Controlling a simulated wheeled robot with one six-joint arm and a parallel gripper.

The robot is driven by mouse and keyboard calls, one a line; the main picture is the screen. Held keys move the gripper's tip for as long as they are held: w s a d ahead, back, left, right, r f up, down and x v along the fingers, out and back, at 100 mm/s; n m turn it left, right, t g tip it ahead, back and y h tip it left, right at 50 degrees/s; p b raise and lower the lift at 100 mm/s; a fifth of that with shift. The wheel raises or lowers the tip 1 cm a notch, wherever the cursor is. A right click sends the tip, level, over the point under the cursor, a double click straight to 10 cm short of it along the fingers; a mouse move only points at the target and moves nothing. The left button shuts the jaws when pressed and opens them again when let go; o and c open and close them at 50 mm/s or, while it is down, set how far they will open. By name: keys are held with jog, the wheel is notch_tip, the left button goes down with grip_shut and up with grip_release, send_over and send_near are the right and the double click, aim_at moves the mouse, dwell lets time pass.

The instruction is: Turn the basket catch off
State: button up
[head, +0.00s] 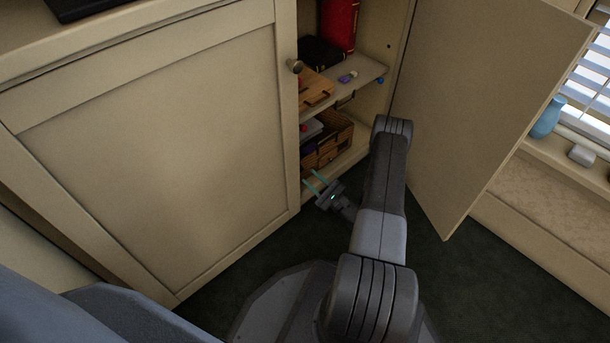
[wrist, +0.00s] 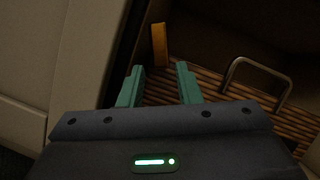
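The brown basket (head: 337,148) sits on the lower shelf inside the open cabinet, partly hidden by the cabinet's edge. In the wrist view, a ribbed brown surface (wrist: 215,88) that looks like the basket's front lies beyond my fingers. A bent metal handle (wrist: 255,72) stands on it at the right. A small upright orange-tan piece (wrist: 159,45), possibly the catch, shows just past the fingertips. My gripper (head: 313,181) is open, its two teal fingers apart and empty, low at the cabinet opening. The wrist view shows the gap between the fingers (wrist: 160,72) in line with the tan piece.
A closed cream door (head: 150,140) stands left of the opening, its edge close to my gripper. The open door (head: 485,100) swings out at right. The upper shelf (head: 365,78) holds a wooden block, small items and a red binder. Dark carpet lies below.

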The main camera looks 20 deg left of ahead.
jog(key=shift+b+x, duration=0.3)
jog(key=shift+x, duration=1.55)
grip_shut()
